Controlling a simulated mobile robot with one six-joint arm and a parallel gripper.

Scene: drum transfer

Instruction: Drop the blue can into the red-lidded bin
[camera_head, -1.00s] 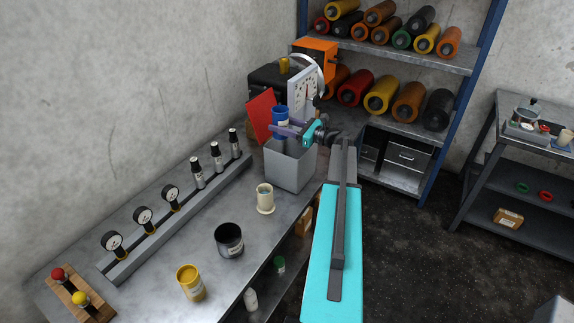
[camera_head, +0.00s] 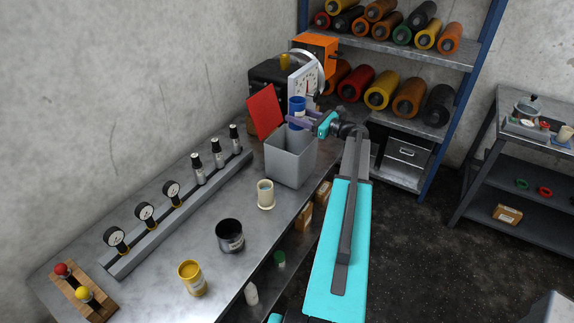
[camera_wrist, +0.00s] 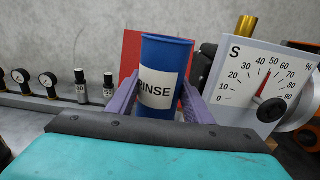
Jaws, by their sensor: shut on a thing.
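The blue can (camera_head: 297,106) has a white label and is held upright by my gripper (camera_head: 299,121). In the wrist view the can (camera_wrist: 166,55) stands between the two purple fingers, with "RINSE" on its label. My gripper (camera_wrist: 157,103) is shut on it. The grey bin (camera_head: 291,165) stands on the bench with its red lid (camera_head: 265,111) raised at the back left. In the head view the can appears above the bin's opening, toward its back right. In the wrist view the red lid (camera_wrist: 131,50) shows behind the can; the bin's opening is hidden there.
A dial scale (camera_head: 304,85) stands right behind the bin and close right of the can in the wrist view. A cream cup (camera_head: 265,194), a black can (camera_head: 230,236) and a yellow can (camera_head: 192,278) stand on the bench. A gauge rail (camera_head: 180,215) runs along the wall side.

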